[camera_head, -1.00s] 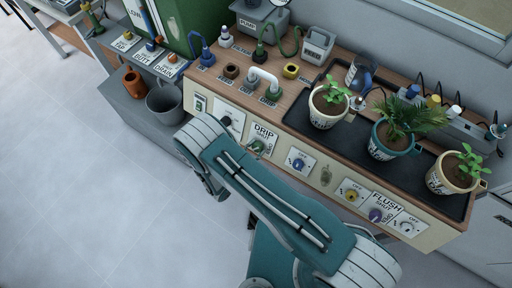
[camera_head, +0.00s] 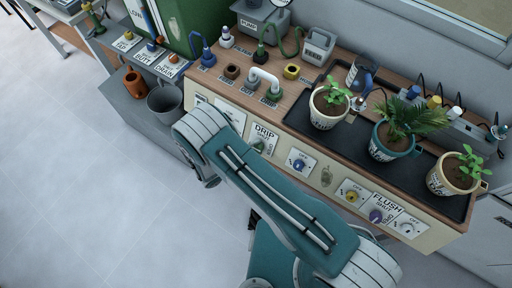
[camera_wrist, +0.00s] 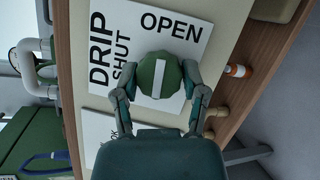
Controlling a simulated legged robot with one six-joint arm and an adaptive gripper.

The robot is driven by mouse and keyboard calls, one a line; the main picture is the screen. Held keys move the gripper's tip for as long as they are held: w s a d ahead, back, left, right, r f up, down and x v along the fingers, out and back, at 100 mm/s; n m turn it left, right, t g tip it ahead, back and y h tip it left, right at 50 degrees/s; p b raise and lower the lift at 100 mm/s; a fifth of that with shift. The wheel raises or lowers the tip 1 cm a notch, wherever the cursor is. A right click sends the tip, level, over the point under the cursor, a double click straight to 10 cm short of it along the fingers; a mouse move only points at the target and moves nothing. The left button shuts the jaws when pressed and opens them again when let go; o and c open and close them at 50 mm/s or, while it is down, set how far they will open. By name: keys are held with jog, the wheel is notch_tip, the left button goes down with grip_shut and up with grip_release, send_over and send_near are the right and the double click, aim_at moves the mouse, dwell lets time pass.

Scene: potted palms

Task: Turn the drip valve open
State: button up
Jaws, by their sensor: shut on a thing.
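The drip valve is a round green knob (camera_wrist: 159,66) with a white stripe, on a white plate (camera_wrist: 207,42) lettered DRIP, SHUT and OPEN in the wrist view. My gripper (camera_wrist: 159,84) is shut on the knob, one finger on each side. The stripe stands upright in the picture, its upper end toward the OPEN lettering. SHUT lies to the left of the knob. In the head view the DRIP plate (camera_head: 264,132) is on the front panel, with the green knob (camera_head: 258,145) partly showing above my arm. My gripper is hidden there behind my arm.
Other knobs sit on the same panel: blue (camera_head: 299,165), yellow (camera_head: 351,197) and purple (camera_head: 376,215). Potted plants stand in a black tray (camera_head: 292,119) above it. A grey bucket (camera_head: 166,106) is at left. The floor in front is clear.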

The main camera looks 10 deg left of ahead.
jog(key=shift+d+f+m+g, duration=0.15)
jog(key=shift+m+g, duration=0.15)
jog(key=shift+m, duration=0.3)
jog(key=o, duration=1.1)
jog(key=shift+o, duration=0.2)
jog(key=shift+s+a, duration=0.15)
jog(key=shift+a, duration=0.1)
jog(key=v, duration=1.1)
jog(key=shift+s+a, duration=0.15)
jog(key=shift+s, duration=0.15)
